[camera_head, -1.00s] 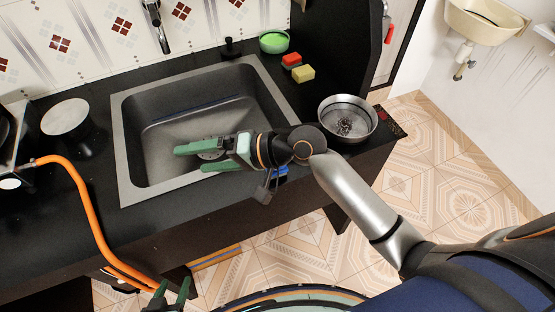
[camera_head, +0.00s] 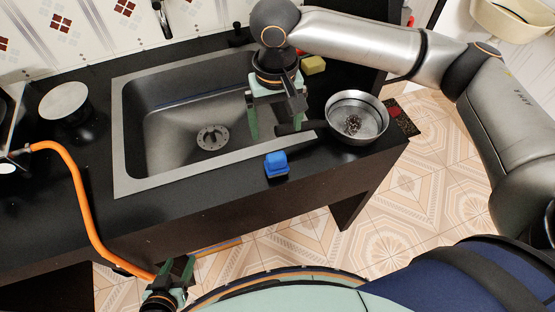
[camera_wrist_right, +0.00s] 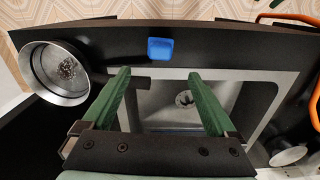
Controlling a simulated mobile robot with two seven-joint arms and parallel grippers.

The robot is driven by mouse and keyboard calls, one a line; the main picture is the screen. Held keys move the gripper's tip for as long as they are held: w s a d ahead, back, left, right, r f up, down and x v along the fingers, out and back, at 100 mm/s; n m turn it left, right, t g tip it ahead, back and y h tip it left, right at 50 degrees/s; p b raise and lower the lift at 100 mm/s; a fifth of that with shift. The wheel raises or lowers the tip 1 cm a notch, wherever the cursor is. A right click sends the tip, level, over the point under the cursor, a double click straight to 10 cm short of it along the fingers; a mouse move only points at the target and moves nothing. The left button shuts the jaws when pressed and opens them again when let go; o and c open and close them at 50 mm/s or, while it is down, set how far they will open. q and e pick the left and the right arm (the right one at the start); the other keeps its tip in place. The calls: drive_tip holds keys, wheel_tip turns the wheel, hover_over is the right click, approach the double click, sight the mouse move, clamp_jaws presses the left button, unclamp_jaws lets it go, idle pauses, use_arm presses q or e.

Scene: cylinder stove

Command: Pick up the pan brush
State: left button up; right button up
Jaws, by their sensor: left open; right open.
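A small blue block-shaped object, which looks like the pan brush (camera_head: 276,163), rests on the black counter strip between the sink and the counter's front edge. In the right wrist view the blue object (camera_wrist_right: 161,49) lies just beyond and between my fingertips, apart from them. My right gripper (camera_head: 276,128) is open and empty, pointing down over the sink's front right corner; it also shows in the wrist view (camera_wrist_right: 159,75). My left gripper (camera_head: 176,268) is open and empty at the lower left, in front of the counter.
A metal pan (camera_head: 357,118) holding a dark scrubber stands right of the brush, its dark handle pointing toward my right gripper. The sink (camera_head: 180,125) is empty. A yellow sponge (camera_head: 313,65) lies behind. An orange hose (camera_head: 82,200) runs down at left.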

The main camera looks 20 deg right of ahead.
sight(276, 156)
wheel_tip(276, 156, down, 12)
drive_tip(key=shift+f+b, duration=0.1)
drive_tip(key=shift+b, duration=0.2)
drive_tip(key=shift+c, duration=0.2)
drive_tip(key=c, duration=1.4)
drive_tip(key=shift+r, duration=0.25)
